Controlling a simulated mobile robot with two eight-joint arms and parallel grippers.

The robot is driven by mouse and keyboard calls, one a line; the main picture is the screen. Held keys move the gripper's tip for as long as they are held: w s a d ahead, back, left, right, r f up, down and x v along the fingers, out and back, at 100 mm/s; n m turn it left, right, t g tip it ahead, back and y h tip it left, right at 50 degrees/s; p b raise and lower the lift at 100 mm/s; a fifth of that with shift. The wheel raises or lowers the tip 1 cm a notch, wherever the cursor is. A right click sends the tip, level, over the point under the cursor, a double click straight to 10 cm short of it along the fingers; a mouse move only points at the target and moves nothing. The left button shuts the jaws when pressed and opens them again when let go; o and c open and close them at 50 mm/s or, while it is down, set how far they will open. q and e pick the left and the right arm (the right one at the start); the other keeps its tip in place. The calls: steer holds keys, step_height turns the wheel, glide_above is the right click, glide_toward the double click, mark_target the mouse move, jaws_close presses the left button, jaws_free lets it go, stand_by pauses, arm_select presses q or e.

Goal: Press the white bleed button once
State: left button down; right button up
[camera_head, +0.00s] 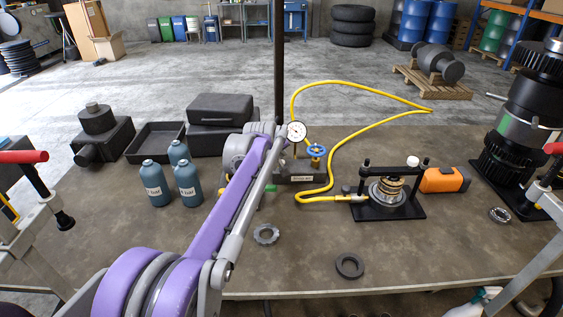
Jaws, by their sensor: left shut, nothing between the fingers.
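A black block (304,166) with a pressure gauge (296,131), a blue valve wheel (316,151) and a white label stands at mid-table. A round white knob (413,161) shows at the right post of a black fixture (378,212); I cannot tell whether this is the bleed button. My left arm reaches from the bottom left up to the block and covers its left side. My left gripper is shut and empty, mostly hidden by the arm. A small green piece (270,189) shows beside the arm. My right gripper is out of view.
A yellow hose (368,125) loops from the block to the fixture. Several blue bottles (188,183), a dark tray (155,142) and black cases (220,108) stand left. An orange device (443,180) and a tall transmission (520,120) stand right. Rings (349,265) lie on the front.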

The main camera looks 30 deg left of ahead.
arm_select(q)
steer(key=shift+f, duration=0.2)
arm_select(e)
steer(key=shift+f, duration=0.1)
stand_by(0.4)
arm_select(q)
steer(key=shift+f, duration=0.25)
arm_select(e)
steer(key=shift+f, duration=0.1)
